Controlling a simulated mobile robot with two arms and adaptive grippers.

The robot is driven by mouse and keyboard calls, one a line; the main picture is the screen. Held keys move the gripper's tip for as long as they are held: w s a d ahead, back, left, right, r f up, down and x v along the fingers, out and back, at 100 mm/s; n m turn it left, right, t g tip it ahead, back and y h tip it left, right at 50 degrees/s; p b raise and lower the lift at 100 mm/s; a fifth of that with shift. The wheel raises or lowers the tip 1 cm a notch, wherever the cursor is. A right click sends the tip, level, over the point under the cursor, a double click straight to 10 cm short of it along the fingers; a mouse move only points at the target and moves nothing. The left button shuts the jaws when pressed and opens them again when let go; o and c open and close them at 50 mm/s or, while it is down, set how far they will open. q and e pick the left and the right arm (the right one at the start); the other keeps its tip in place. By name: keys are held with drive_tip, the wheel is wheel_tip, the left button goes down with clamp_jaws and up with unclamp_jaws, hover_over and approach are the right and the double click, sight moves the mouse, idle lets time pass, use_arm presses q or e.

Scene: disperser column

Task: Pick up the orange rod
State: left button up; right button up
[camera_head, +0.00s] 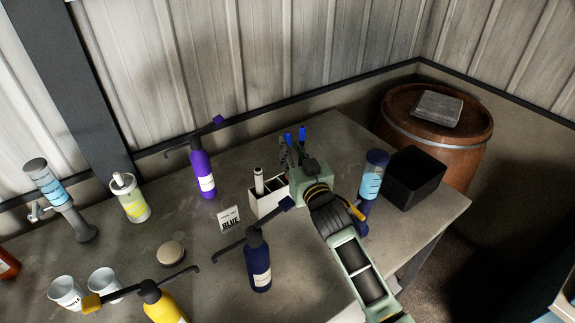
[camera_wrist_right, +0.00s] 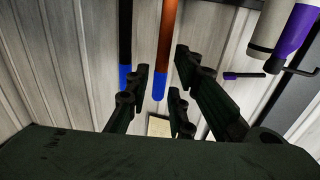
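The orange rod (camera_wrist_right: 168,40) shows in the right wrist view as a narrow orange-brown shaft with a blue end. A dark rod (camera_wrist_right: 125,40), also blue-ended, stands to its left there. My right gripper (camera_wrist_right: 161,72) is open, and the orange rod's blue end appears between its spread fingers; contact cannot be told. In the head view my right gripper (camera_head: 291,152) is at the back of the table beside two blue rod ends (camera_head: 302,133); their shafts are mostly hidden. My left gripper is not in view.
A white holder (camera_head: 265,207) stands just left of my right gripper. A purple bottle (camera_head: 201,170), a blue bottle (camera_head: 258,262) and a yellow bottle (camera_head: 165,305) have long spouts. A black box (camera_head: 413,180) stands right, before a wooden barrel (camera_head: 450,125). The back right tabletop is fairly clear.

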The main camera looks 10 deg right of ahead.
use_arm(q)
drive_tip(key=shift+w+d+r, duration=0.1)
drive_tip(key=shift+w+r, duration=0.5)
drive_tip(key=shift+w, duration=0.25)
use_arm(e)
drive_tip(key=w, duration=0.3)
drive_tip(key=shift+a, duration=0.25)
drive_tip(key=shift+c, duration=0.5)
drive_tip(key=c, duration=0.4)
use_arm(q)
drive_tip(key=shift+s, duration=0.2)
use_arm(e)
clamp_jaws()
